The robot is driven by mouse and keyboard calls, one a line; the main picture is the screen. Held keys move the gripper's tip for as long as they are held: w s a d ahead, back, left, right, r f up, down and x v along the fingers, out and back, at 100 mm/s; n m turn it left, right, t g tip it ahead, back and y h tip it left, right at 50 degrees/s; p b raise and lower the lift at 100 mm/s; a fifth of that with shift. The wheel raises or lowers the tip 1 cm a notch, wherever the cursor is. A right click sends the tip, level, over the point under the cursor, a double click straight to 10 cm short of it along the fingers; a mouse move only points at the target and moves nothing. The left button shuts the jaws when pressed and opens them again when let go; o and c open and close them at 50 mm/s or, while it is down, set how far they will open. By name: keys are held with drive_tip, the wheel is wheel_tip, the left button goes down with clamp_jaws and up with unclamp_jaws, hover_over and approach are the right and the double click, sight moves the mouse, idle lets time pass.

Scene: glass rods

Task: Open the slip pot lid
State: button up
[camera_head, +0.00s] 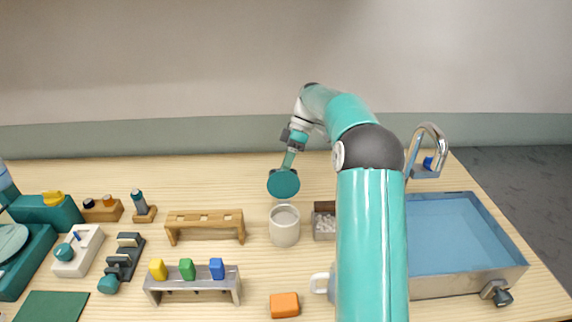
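The slip pot (284,230) is a pale, round, open-topped pot near the middle of the table, with light grey contents showing inside. A round teal lid (284,184) is above and slightly behind the pot, tilted with its flat face toward the camera and clear of the rim. My gripper (290,161) is just above the lid, and its fingers meet the lid's upper side. It appears shut on the lid, though the fingertips are small and partly hidden.
A wooden rack (205,217) stands left of the pot, and a grey rack (193,283) with coloured blocks is in front. An orange block (284,305) lies before the pot. A box of white pieces (324,222) and a blue basin (455,235) are right. My arm hides part of the table.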

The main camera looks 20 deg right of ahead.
drive_tip(key=shift+r, duration=0.15)
drive_tip(key=v, duration=0.7)
drive_tip(key=shift+r, duration=0.2)
drive_tip(key=shift+c, duration=0.4)
